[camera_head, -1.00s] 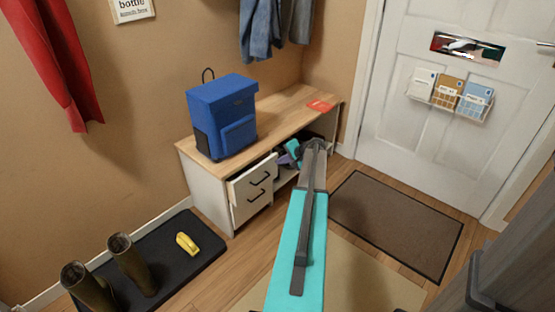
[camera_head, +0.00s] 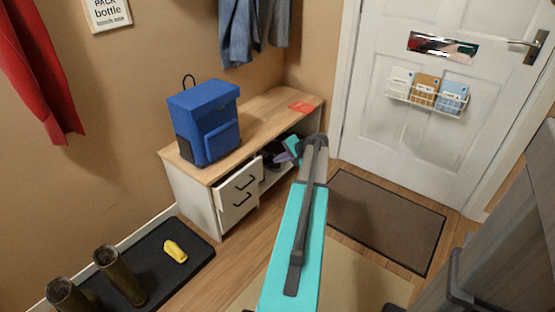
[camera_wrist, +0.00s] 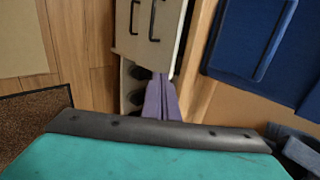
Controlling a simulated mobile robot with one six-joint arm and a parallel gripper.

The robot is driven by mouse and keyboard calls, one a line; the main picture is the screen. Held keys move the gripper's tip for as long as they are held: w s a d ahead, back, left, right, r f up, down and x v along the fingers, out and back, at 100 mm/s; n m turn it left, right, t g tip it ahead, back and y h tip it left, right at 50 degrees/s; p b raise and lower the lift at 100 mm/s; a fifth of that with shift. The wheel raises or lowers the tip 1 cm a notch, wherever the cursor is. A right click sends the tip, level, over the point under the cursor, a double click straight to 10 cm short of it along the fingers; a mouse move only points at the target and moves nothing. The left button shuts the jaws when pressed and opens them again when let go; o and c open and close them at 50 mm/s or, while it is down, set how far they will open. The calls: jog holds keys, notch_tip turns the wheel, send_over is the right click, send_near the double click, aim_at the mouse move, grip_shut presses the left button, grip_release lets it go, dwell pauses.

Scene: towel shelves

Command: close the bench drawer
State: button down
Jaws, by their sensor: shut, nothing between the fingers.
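The wooden-topped white bench (camera_head: 262,115) stands against the wall. Its upper drawer (camera_head: 238,187) sticks out at the front; a lower drawer front with a dark handle (camera_head: 242,200) is below it. My gripper (camera_head: 284,156), with purple fingers, is to the right of the drawers, in front of the bench's open shelf, apart from the drawer front. In the wrist view, the drawer fronts (camera_wrist: 145,40) with two dark handles lie beyond the fingers (camera_wrist: 161,98), which are shut and empty. The fingertips overlap the drawer edge there; I cannot tell if they touch.
A blue backpack (camera_head: 207,125) and a red card (camera_head: 301,107) sit on the bench. Dark shoes (camera_head: 272,156) are on its shelf. A black tray (camera_head: 160,265) with boots and a yellow object is at left. A brown doormat (camera_head: 385,220) lies by the door.

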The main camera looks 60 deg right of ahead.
jog(key=c, duration=2.5)
grip_release()
jog(key=o, duration=1.1)
jog(key=shift+m, duration=0.3)
jog(key=o, duration=0.4)
jog(key=shift+w+a+r+m, duration=0.15)
jog(key=shift+w+r+m, duration=0.1)
jog(key=shift+m, duration=0.15)
jog(key=shift+c, duration=0.2)
jog(key=o, duration=1)
jog(key=a+m, duration=0.1)
jog(key=w+r+m+t, duration=0.1)
jog(key=w+a+r+m+t+y, duration=0.1)
jog(key=shift+w+a+m, duration=0.15)
jog(key=shift+a+m, duration=0.2)
jog(key=shift+m, duration=0.05)
jog(key=shift+o, duration=0.2)
jog(key=s+a+f+m+t+b, duration=0.2)
jog(key=f+m+b, duration=0.1)
jog(key=f+m, duration=0.1)
jog(key=s+a+f+m+t+h+b, duration=0.1)
jog(key=s+a+f+m+t+b, duration=0.1)
jog(key=f, duration=0.5)
jog(key=s+a+f+m+t+h+b, duration=0.1)
jog(key=s+a+f+m+t+b, duration=0.1)
jog(key=f+m, duration=0.3)
jog(key=shift+s+a+f+m+b, duration=0.15)
jog(key=shift+a+f+m+b, duration=0.2)
jog(key=shift+m+b, duration=0.55)
